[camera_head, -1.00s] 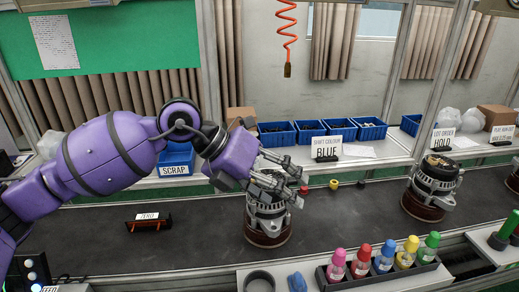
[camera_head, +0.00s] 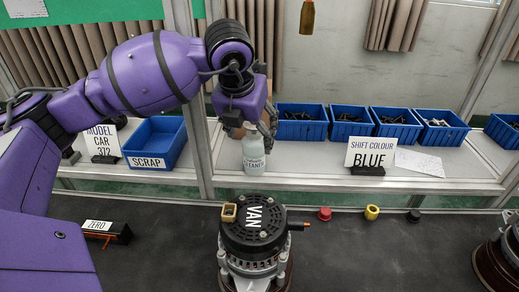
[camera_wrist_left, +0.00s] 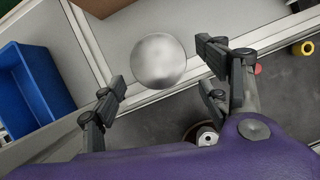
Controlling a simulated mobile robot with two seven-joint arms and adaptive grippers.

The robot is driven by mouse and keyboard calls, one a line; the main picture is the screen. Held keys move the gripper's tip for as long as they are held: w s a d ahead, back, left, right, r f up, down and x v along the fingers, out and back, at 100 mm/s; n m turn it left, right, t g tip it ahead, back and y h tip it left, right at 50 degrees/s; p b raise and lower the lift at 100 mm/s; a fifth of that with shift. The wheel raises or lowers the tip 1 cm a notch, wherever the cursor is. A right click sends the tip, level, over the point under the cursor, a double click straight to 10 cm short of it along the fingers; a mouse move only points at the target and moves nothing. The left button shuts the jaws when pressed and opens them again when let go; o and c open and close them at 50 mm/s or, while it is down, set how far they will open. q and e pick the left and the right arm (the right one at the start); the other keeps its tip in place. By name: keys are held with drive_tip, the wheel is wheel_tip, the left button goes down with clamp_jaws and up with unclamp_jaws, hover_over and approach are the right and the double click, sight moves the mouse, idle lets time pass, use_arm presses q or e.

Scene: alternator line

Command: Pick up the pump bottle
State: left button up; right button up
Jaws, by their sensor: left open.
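In the left wrist view a round grey shape (camera_wrist_left: 158,60), which looks like the bottle from above, lies just beyond and between the spread fingers of my left gripper (camera_wrist_left: 165,85). The gripper is open, and I see no clear contact. My right gripper is out of view.
An alternator (camera_head: 254,235) marked "VAN" stands on the belt in front of the bottle. A blue scrap bin (camera_head: 163,160) is left, beyond a metal post (camera_head: 190,100). Blue bins (camera_head: 302,130) and a "SHIFT COLOUR BLUE" sign (camera_head: 369,153) are right. Small red and yellow pieces lie on the belt.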

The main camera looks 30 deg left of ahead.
sight(254, 148)
use_arm(q)
drive_tip(key=shift+x, duration=0.85)
drive_tip(key=x, duration=0.4)
drive_tip(key=shift+s+d+f, duration=0.1)
drive_tip(key=shift+f, duration=0.35)
drive_tip(key=shift+c, duration=0.4)
drive_tip(key=c, duration=1.4)
drive_tip(key=shift+c, duration=0.4)
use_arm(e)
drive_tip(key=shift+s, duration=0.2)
use_arm(q)
drive_tip(key=shift+p, duration=0.3)
